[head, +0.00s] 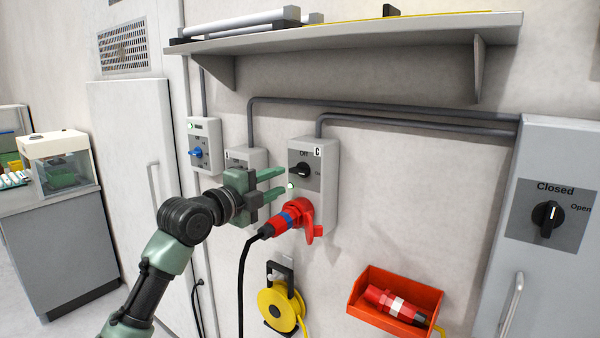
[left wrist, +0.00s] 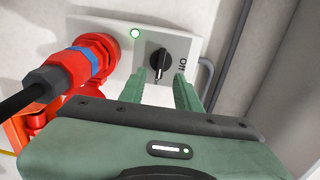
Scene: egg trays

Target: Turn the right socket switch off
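The right socket box (head: 325,190), marked C, is a grey wall box. It has a black rotary switch (head: 300,171), an "Off" label above it and a lit green lamp (head: 290,187). A red plug sits in the socket (head: 300,215) below. In the left wrist view the switch (left wrist: 158,64) shows its handle turned across, not toward "Off". My left gripper (head: 290,181) is open and empty in front of the switch. Its fingers (left wrist: 160,80) point at the knob, one on each side in the left wrist view; I cannot tell whether they touch. My right gripper is out of view.
A shelf (head: 350,35) overhangs above. Below are a yellow cable reel (head: 280,306) and an orange bin (head: 362,306). A cabinet (head: 545,270) stands right.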

